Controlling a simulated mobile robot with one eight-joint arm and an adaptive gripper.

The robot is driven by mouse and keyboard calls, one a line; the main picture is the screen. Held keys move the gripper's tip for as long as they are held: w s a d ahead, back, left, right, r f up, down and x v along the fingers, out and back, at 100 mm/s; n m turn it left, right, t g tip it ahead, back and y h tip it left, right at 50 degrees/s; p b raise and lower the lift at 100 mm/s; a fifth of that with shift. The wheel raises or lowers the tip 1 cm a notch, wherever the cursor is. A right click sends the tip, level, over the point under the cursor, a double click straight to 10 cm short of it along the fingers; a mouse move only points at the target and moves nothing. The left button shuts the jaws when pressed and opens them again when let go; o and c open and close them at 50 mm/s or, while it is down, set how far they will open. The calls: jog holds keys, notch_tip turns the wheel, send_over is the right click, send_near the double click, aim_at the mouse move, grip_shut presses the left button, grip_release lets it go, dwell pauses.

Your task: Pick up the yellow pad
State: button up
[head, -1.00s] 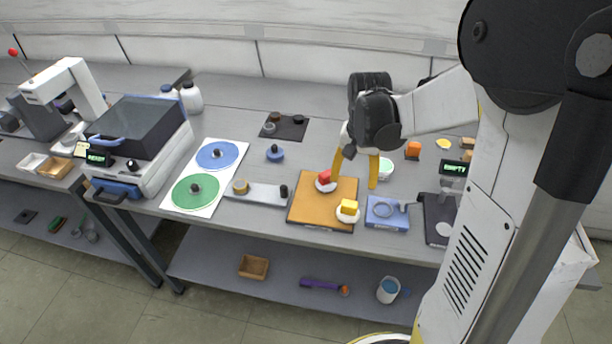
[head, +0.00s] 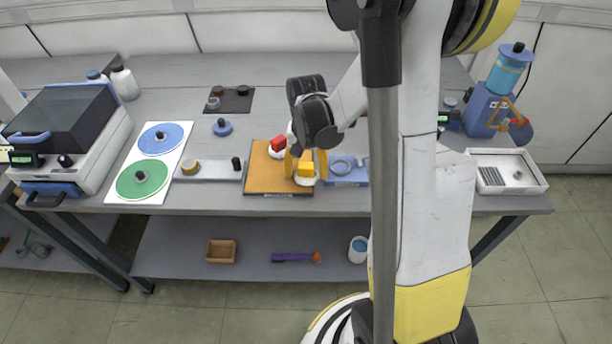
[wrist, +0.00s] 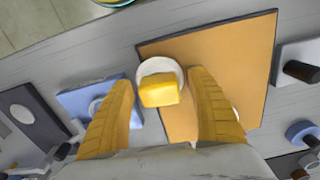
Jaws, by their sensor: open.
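The yellow pad (head: 306,169) is a small yellow block on a round white holder at the front right of the orange board (head: 262,178). In the wrist view the yellow pad (wrist: 159,91) shows on its white dish (wrist: 160,66), between my two yellow fingers. My gripper (head: 306,166) is open, with one finger on each side of the pad. In the wrist view my gripper (wrist: 160,95) shows a gap on both sides of the pad. I cannot tell how far above it the fingertips are.
A blue device (head: 347,172) is just right of the board. A grey bar with a tan ring (head: 191,167) lies to the left. The table's front edge is close to the pad.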

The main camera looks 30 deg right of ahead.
aim_at(306, 165)
jog(key=shift+r, duration=0.1)
jog(key=c, duration=1.3)
jog(key=shift+o, duration=0.2)
jog(key=shift+r+p, duration=0.45)
jog(key=shift+r, duration=0.15)
notch_tip(306, 165, up, 3)
jog(key=shift+f+p, duration=0.1)
jog(key=shift+p, duration=0.65)
jog(key=s+d+r+p, duration=0.1)
jog(key=s+d+r, duration=0.1)
jog(key=s, duration=0.1)
jog(key=s+d+r+p, duration=0.1)
jog(key=s+d+r, duration=0.1)
jog(key=s, duration=0.1)
jog(key=s+d+r+p, duration=0.2)
jog(key=s+d+r, duration=0.1)
jog(key=shift+s, duration=0.15)
